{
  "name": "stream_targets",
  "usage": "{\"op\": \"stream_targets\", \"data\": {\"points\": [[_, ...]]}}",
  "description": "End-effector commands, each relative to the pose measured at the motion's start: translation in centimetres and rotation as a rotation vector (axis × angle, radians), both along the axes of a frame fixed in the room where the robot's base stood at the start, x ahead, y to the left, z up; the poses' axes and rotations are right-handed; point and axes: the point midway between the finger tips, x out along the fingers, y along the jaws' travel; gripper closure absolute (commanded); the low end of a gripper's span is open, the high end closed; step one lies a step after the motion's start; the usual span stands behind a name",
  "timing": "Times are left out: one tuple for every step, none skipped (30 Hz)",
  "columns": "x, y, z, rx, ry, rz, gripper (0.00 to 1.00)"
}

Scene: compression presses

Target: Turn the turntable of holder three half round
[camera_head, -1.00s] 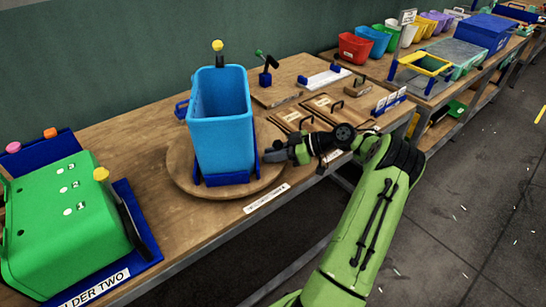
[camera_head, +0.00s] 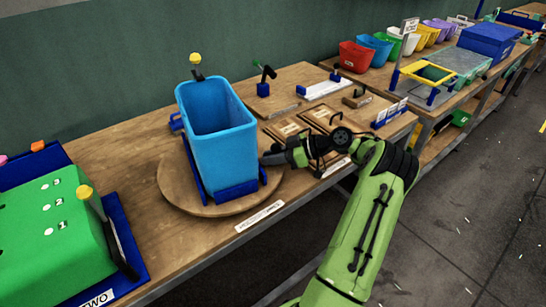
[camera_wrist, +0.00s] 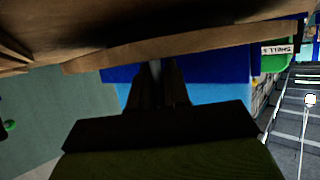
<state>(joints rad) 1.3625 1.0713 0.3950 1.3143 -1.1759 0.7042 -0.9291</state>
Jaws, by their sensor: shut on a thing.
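The round wooden turntable (camera_head: 176,190) lies on the bench, carrying a blue bin (camera_head: 222,150) in a dark blue frame (camera_head: 237,190). The bin stands upright and open, at an angle to the bench edge. My gripper (camera_head: 268,158) reaches in from the right, low at the turntable's right side, next to the bin's frame. In the wrist view its dark fingers (camera_wrist: 158,85) are closed around a narrow grey piece (camera_wrist: 155,72) near the wooden rim (camera_wrist: 200,48). My fingers hide most of that piece. The label on the bench edge is too small to read.
A green machine in a blue holder (camera_head: 60,235) stands to the left. A yellow-knobbed lever (camera_head: 195,60) rises behind the bin. Wooden boards with black handles (camera_head: 290,127) lie right of the turntable, close to my arm. Coloured bins (camera_head: 375,50) stand farther back.

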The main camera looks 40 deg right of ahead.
Motion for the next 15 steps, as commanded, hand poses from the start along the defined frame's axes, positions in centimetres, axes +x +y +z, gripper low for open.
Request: {"op": "stream_targets", "data": {"points": [[0.38,0.25,0.89,-0.004,-0.023,0.005,1.00],[0.38,0.25,0.89,-0.004,-0.023,0.005,1.00],[0.38,0.26,0.89,-0.004,-0.023,0.005,1.00],[0.38,0.26,0.89,-0.004,-0.023,0.005,1.00],[0.39,0.27,0.89,-0.004,-0.022,0.006,1.00],[0.39,0.28,0.90,-0.003,-0.023,0.006,1.00],[0.40,0.28,0.89,-0.003,-0.023,0.006,1.00],[0.40,0.28,0.89,-0.003,-0.023,0.006,1.00],[0.39,0.29,0.89,-0.003,-0.023,0.006,1.00],[0.40,0.29,0.89,-0.003,-0.023,0.006,1.00],[0.40,0.29,0.89,-0.003,-0.023,0.006,1.00],[0.40,0.29,0.89,-0.003,-0.023,0.006,1.00],[0.40,0.29,0.89,-0.003,-0.023,0.006,1.00],[0.40,0.31,0.88,-0.003,-0.023,0.006,1.00],[0.40,0.31,0.88,-0.003,-0.023,0.006,0.82]]}}
